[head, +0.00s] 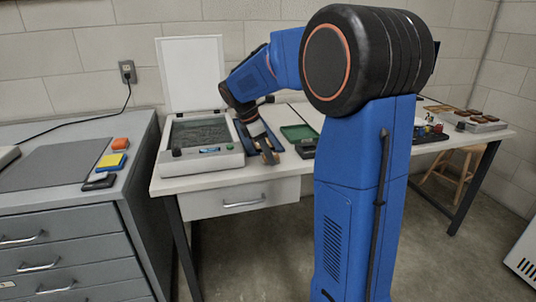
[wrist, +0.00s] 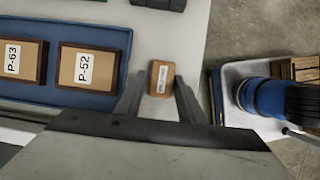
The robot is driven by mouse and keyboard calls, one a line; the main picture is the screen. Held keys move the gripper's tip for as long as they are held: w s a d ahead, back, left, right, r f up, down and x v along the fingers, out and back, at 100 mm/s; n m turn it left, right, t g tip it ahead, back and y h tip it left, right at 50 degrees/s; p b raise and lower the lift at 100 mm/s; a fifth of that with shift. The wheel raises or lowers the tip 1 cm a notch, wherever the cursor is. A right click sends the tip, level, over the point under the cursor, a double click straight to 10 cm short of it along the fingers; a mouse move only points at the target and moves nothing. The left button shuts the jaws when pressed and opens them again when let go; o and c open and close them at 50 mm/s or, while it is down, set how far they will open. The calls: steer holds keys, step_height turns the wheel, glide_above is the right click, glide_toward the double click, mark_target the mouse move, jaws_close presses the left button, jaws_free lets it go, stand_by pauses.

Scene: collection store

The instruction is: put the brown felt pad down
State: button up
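The brown felt pad (wrist: 161,77) is a small brown rounded block with a white label, between my fingertips in the wrist view. My gripper (wrist: 161,84) is shut on it, one finger at each side. In the head view, my gripper (head: 268,155) is at the front edge of the white table, just right of the grey device, and the pad is hard to make out there. In the wrist view the pad appears over the table's edge strip, right of the blue tray; its height above the table is unclear.
A blue tray (wrist: 129,45) holds brown boxed pieces labelled P-63 and P-52. The grey device (head: 202,161) has its white lid raised. A green tray (head: 297,129) lies farther right. A strip of white tabletop (wrist: 180,30) beside the blue tray is bare.

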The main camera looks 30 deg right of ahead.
steer(key=shift+s+a+f, duration=0.1)
steer(key=shift+s+f, duration=0.15)
steer(key=shift+f, duration=0.35)
steer(key=shift+w+r, duration=0.1)
steer(key=shift+r, duration=0.4)
steer(key=v, duration=1.2)
steer(key=s+a+f+m+t+y, duration=0.1)
steer(key=s+a+f+m+t, duration=0.1)
steer(key=s, duration=0.8)
steer(key=s+a+f+m+t+y, duration=0.2)
steer(key=s+a+f+m, duration=0.2)
steer(key=s+f+m, duration=0.3)
steer(key=s+a+f+m+t+y, duration=0.1)
steer(key=s+a+f+m, duration=0.3)
steer(key=s, duration=1)
steer(key=shift+s+f+m+t, duration=0.2)
steer(key=shift+f+m+t, duration=0.2)
steer(key=shift+f+m, duration=0.4)
steer(key=shift+r, duration=0.2)
